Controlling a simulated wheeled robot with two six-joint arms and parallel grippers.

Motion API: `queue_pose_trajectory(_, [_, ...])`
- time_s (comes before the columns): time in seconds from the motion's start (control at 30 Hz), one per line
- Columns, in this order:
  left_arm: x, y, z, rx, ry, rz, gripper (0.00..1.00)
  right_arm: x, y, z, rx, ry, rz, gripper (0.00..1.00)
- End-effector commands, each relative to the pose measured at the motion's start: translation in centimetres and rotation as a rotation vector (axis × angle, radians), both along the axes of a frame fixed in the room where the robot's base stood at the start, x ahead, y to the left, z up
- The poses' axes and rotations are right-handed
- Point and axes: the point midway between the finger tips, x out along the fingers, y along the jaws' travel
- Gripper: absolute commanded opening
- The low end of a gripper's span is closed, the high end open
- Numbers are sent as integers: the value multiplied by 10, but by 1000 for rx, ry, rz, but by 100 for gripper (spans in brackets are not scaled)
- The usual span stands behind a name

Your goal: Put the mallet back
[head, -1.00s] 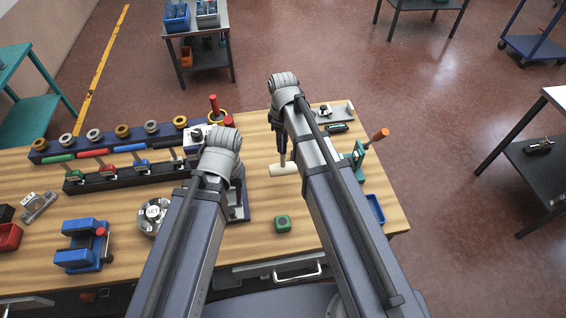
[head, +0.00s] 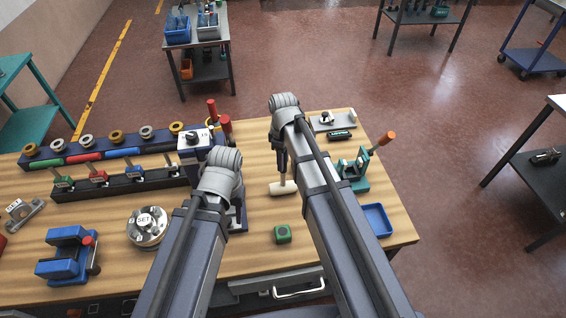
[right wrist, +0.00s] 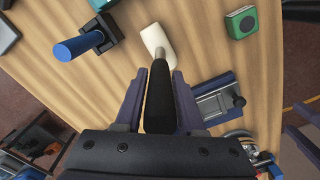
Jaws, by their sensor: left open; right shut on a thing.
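The mallet has a pale head (head: 283,187) and a dark handle. My right gripper (head: 281,160) is shut on the handle, and the head hangs below it, close over the bench; I cannot tell if it touches. In the right wrist view the pale head (right wrist: 157,40) lies beyond the black handle (right wrist: 160,95), which runs between the fingers. My left gripper (head: 238,205) is open near the blue-grey fixture (head: 237,222), mostly hidden behind my left wrist. The mallet's place is not clearly identifiable.
A long rack (head: 128,184) with coloured tools stands at the left, with a row of rings behind. A green block (head: 282,234), a blue tray (head: 376,220), a green clamp (head: 354,172) and a SET disc (head: 147,228) surround the clear wood by the mallet.

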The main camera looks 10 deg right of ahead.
Motion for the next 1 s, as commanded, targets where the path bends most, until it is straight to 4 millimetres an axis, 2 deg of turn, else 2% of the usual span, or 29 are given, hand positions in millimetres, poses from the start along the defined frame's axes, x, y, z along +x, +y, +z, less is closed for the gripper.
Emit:
queue_pose_trajectory(0.23, [0,0,-4,0,0,-1,50,0,0,-4,0,0,0,0])
queue_pose_trajectory(0.27, [0,0,-3,0,0,-1,50,0,0,-3,0,0,0,41])
queue_pose_trajectory(0.5, [0,0,-2,0,0,-1,50,0,0,-2,0,0,0,68])
queue_pose_trajectory(0.8, [0,0,-1,0,0,-1,50,0,0,-1,0,0,0,68])
queue_pose_trajectory(1.0, [0,0,8,0,0,1,50,0,0,8,0,0,0,68])
